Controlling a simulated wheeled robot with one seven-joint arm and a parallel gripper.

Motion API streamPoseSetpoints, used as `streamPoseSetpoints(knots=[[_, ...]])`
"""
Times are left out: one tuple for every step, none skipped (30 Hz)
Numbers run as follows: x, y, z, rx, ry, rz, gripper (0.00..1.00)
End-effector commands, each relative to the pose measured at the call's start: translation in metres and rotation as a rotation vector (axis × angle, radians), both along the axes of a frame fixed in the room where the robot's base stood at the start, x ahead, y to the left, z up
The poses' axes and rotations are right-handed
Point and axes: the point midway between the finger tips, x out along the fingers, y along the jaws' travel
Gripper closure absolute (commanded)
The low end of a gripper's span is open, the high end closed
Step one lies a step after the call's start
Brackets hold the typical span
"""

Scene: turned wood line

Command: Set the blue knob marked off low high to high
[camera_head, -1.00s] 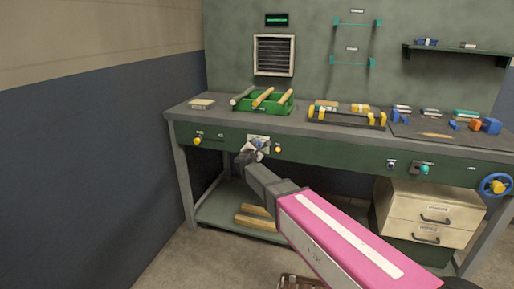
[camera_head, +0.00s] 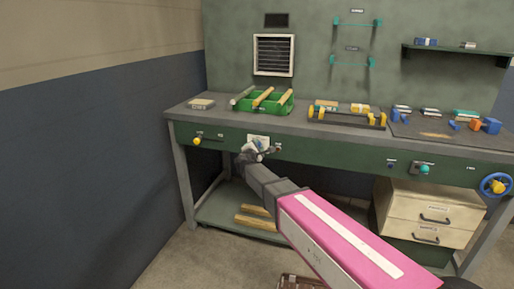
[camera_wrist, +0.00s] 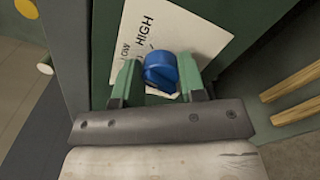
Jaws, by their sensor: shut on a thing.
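The blue knob (camera_wrist: 161,70) sits on a pale plate (camera_wrist: 186,28) on the front of the bench. The words LOW and HIGH show on the plate in the wrist view; OFF is hidden. My gripper (camera_wrist: 160,84) has its green fingers on either side of the knob and is shut on it. I cannot tell for sure which mark the knob points at. In the head view my gripper (camera_head: 260,148) is at the plate (camera_head: 257,138) and hides most of the knob.
A yellow knob (camera_head: 197,141) is on the bench front to the left. A teal knob (camera_head: 424,169) and a blue handwheel (camera_head: 495,186) are to the right. A green tray (camera_head: 263,103) holds wooden rods on the bench top. Two drawers (camera_head: 432,213) stand below right.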

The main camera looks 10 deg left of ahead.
Motion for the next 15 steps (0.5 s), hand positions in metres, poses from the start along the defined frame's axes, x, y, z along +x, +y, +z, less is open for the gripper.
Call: streamPoseSetpoints(knots=[[-0.0002, -0.0002, -0.0006, 0.04, -0.002, -0.001, 0.86], [-0.0002, -0.0003, -0.0006, 0.066, -0.004, -0.001, 0.86], [-0.0002, -0.0003, -0.0007, 0.101, -0.007, -0.001, 0.86], [-0.0002, -0.0004, -0.0008, 0.126, -0.009, -0.001, 0.86], [-0.0002, -0.0005, -0.0009, 0.151, -0.011, -0.001, 0.86], [-0.0002, -0.0004, -0.001, 0.183, -0.014, 0.0, 0.86], [-0.0002, -0.0005, -0.0012, 0.207, -0.015, 0.0, 0.86], [-0.0002, -0.0005, -0.0012, 0.231, -0.017, 0.0, 0.86], [-0.0003, -0.0005, -0.0013, 0.261, -0.02, 0.0, 0.86], [-0.0003, -0.0006, -0.0014, 0.282, -0.021, 0.0, 0.86], [-0.0003, -0.0006, -0.0015, 0.301, -0.023, 0.0, 0.86], [-0.0003, -0.0006, -0.0016, 0.327, -0.025, 0.0, 0.86], [-0.0004, -0.0006, -0.0017, 0.346, -0.026, 0.0, 0.86], [-0.0004, -0.0006, -0.0017, 0.362, -0.028, 0.0, 0.86], [-0.0004, -0.0007, -0.0018, 0.384, -0.029, 0.0, 0.86]])
